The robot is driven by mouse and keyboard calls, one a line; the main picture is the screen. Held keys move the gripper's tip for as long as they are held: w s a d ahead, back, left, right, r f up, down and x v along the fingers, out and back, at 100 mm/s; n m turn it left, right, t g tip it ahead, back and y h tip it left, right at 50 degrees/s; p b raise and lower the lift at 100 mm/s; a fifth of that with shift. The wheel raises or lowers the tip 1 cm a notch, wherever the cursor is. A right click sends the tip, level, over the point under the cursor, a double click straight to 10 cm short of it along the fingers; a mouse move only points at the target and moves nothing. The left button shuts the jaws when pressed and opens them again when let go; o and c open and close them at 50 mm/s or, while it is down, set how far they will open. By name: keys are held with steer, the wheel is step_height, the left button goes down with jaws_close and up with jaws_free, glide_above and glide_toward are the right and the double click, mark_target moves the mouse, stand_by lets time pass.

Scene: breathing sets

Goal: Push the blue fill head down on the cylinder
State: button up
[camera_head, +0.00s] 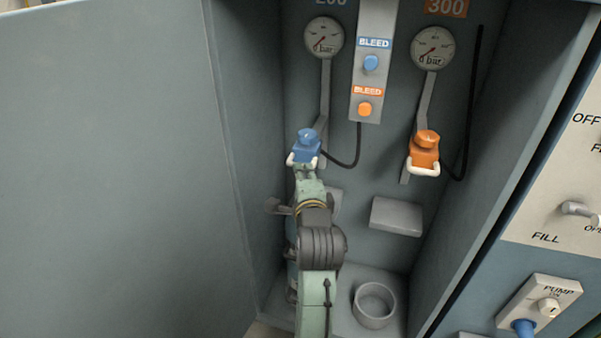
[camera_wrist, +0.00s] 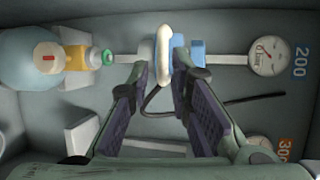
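The blue fill head (camera_head: 306,146), with a white handle, sits on a grey rail below the left gauge. In the wrist view the blue fill head (camera_wrist: 188,47) and its white handle (camera_wrist: 164,45) lie just beyond my fingertips. In the head view my gripper (camera_head: 306,173) is just below the fill head. The cylinder (camera_wrist: 27,58) shows at the wrist view's left, teal with a yellow collar and green-tipped valve, apart from the fill head. My arm mostly hides it in the head view.
An orange fill head (camera_head: 425,155) hangs to the right below the second gauge (camera_head: 432,48). A bleed panel (camera_head: 371,60) is between the gauges. A grey block (camera_head: 396,215) and a round cup (camera_head: 374,303) are lower right. Cabinet walls close in both sides.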

mark_target(305, 158)
steer(key=x, duration=0.5)
steer(key=shift+w+r+p, duration=0.1)
steer(key=shift+w+p, duration=0.05)
steer(key=shift+p, duration=0.15)
steer(key=shift+c, duration=0.5)
jaws_close()
